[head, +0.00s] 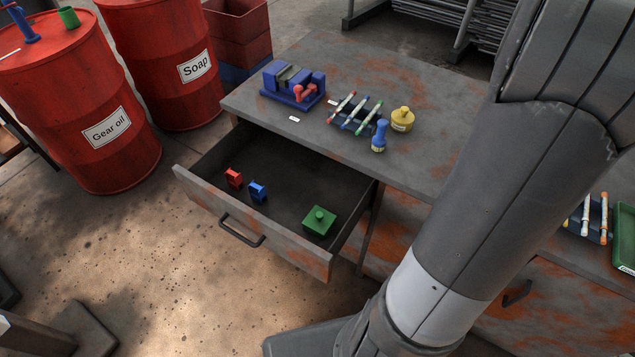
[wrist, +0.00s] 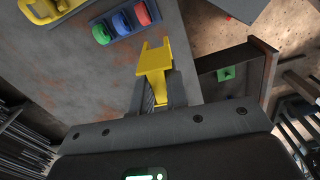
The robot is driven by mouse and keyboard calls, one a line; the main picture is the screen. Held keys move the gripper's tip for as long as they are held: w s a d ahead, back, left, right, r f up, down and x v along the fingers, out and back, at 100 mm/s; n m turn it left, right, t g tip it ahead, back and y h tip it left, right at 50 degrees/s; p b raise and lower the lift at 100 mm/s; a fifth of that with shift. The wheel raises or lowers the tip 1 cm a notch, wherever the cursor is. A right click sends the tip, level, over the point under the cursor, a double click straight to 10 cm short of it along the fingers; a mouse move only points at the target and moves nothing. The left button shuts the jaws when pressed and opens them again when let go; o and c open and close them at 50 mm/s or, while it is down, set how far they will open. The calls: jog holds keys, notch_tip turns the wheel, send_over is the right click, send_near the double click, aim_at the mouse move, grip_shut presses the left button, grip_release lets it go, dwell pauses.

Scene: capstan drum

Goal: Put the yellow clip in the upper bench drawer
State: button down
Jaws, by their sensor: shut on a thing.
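My gripper (wrist: 156,92) is shut on the yellow clip (wrist: 153,60) in the wrist view, with the clip sticking out past the fingertips. In the head view neither the gripper nor the clip shows. The upper bench drawer (head: 282,240) is pulled open below the bench top in the head view. A red clip (head: 233,177), a blue clip (head: 257,191) and a green knobbed block (head: 319,221) are in it. In the wrist view the open drawer (wrist: 268,62) lies to the right of the clip, with the green block (wrist: 227,73) visible inside.
On the bench top (head: 345,75) stand a blue vise (head: 293,86), a rack of markers (head: 355,114), a yellow knobbed weight (head: 402,119) and a blue stamp-like piece (head: 379,137). Red drums (head: 85,120) stand left. The drawer's middle has free room.

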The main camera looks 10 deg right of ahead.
jog(key=w+a+n, duration=0.5)
jog(key=w+a, duration=0.2)
jog(key=a, duration=0.2)
jog(key=n, duration=1.4)
send_over(284, 214)
notch_tip(284, 214, down, 31)
jog(key=shift+w+f, duration=0.15)
jog(key=shift+f, duration=1.75)
jog(key=shift+f, duration=0.15)
jog(key=c, duration=1.4)
grip_release()
